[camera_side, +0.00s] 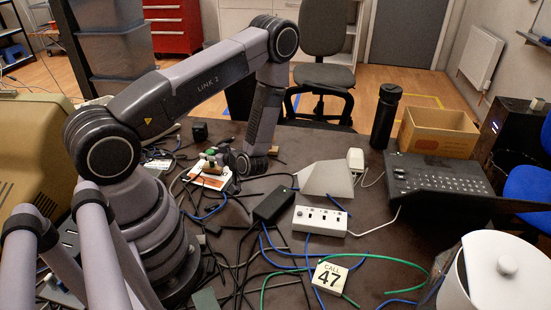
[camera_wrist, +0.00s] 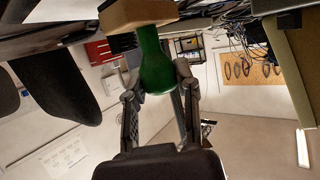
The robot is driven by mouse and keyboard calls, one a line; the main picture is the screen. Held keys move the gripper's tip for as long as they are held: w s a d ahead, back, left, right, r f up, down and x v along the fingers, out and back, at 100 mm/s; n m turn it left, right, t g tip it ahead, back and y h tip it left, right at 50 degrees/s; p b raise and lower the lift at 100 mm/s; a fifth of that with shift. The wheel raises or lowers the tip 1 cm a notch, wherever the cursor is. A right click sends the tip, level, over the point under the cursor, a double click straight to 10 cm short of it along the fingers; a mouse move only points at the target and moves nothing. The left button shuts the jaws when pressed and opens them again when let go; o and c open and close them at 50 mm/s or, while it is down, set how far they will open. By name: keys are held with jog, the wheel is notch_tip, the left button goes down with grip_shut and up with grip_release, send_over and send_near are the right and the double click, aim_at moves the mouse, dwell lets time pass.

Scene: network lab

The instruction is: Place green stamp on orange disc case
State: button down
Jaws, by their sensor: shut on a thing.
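In the wrist view, my gripper (camera_wrist: 155,80) is shut on the green handle of the green stamp (camera_wrist: 153,62). The stamp's light wooden base is at the top edge of that picture, partly cut off. In the side view, my gripper (camera_side: 220,157) reaches left from the wrist, low over the table. A small green part of the stamp (camera_side: 211,152) shows there at the fingers. The orange disc case (camera_side: 208,181), white-edged with an orange face, lies just below and in front of the gripper. I cannot tell whether the stamp touches it.
Black, blue and green cables cover much of the table. A black adapter (camera_side: 273,204), a white power strip (camera_side: 320,220) and a grey wedge (camera_side: 327,180) stand to the right. A small dark cube (camera_side: 200,130) is behind the gripper.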

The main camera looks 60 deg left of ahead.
jog(key=shift+f, duration=0.2)
jog(key=c, duration=0.8)
grip_release()
